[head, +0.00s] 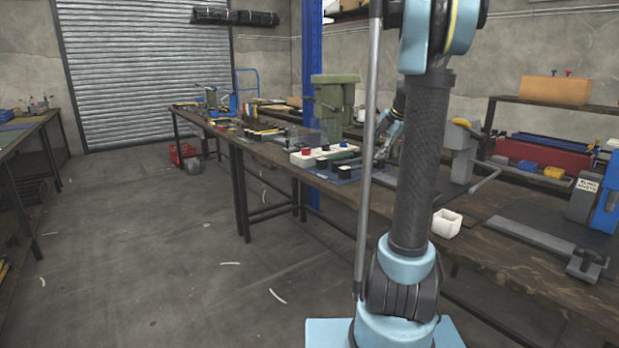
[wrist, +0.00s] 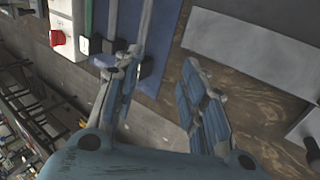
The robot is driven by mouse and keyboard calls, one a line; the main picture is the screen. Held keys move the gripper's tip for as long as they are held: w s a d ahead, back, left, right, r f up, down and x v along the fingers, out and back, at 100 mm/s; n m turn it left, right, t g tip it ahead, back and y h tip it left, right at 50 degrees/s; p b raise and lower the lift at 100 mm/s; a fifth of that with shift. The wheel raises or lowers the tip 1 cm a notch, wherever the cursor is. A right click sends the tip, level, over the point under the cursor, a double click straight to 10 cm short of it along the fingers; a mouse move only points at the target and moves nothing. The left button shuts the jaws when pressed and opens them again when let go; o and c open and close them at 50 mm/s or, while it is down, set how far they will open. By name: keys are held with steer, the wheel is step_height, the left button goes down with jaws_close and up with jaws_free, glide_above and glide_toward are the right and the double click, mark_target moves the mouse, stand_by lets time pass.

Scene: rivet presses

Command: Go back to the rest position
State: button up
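My gripper (wrist: 157,88) is open in the wrist view, with its two grey-blue fingers spread apart and nothing between them. It points at the workbench, with the blue mat (wrist: 165,30) and the wooden bench edge beyond the fingers. In the head view my gripper (head: 382,138) is small and partly hidden behind my own arm, over the long workbench (head: 270,150) near the blue mat (head: 345,172).
A white control box with a red button (head: 309,155) stands beside the mat; it also shows in the wrist view (wrist: 66,32). A green press (head: 333,108) stands behind. A small white container (head: 446,222) sits at the near bench edge. The floor left is mostly clear.

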steer(key=s+a+f+m+g+h, duration=0.15)
steer(key=s+m, duration=0.25)
steer(key=s, duration=0.4)
steer(key=s+a+f+m, duration=0.2)
steer(key=s+a+m, duration=0.15)
steer(key=s, duration=0.45)
steer(key=s+a+f+m, duration=0.2)
steer(key=s+m, duration=0.3)
steer(key=s, duration=0.2)
steer(key=s+f+m+h, duration=0.1)
steer(key=s+f+m, duration=0.5)
steer(key=s, duration=0.3)
steer(key=s+f+m+g+h, duration=0.1)
steer(key=s+f+m, duration=0.5)
steer(key=s, duration=0.4)
steer(key=shift+f, duration=0.65)
steer(key=shift+d+m, duration=0.1)
steer(key=shift+m, duration=0.15)
steer(key=shift+w+f, duration=0.2)
steer(key=shift+w, duration=0.25)
